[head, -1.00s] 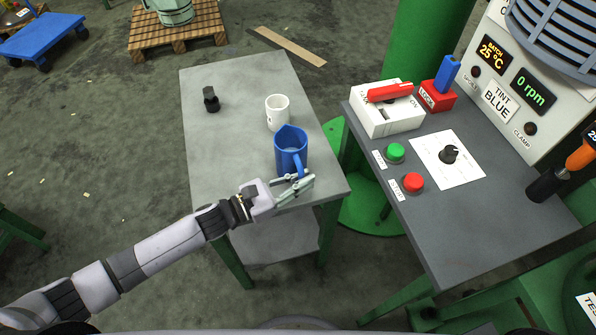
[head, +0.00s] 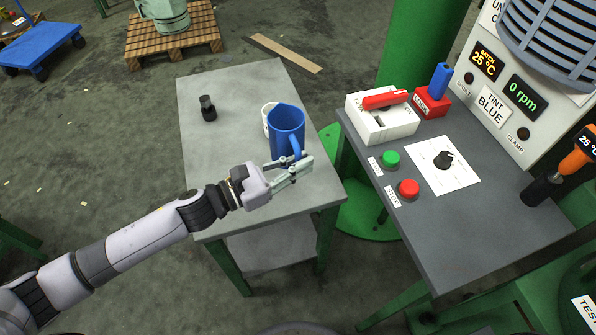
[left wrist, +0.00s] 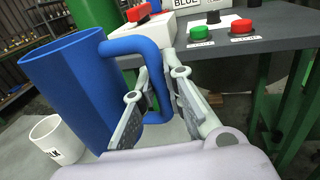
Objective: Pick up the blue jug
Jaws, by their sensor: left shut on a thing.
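The blue jug (head: 286,126) is above the small grey table in the head view, upright and in front of a white mug. It also fills the left of the left wrist view (left wrist: 72,92). My left gripper (head: 301,164) is shut on the jug's handle, with a finger on each side of it; the fingers show in the left wrist view (left wrist: 157,105). The jug appears lifted a little off the tabletop. My right gripper is not in view.
The white mug (head: 266,117) stands just behind the jug, partly hidden by it. A small black object (head: 208,108) is at the table's far left. The grey table (head: 215,160) has free room on its left. A control bench (head: 435,225) with buttons stands to the right.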

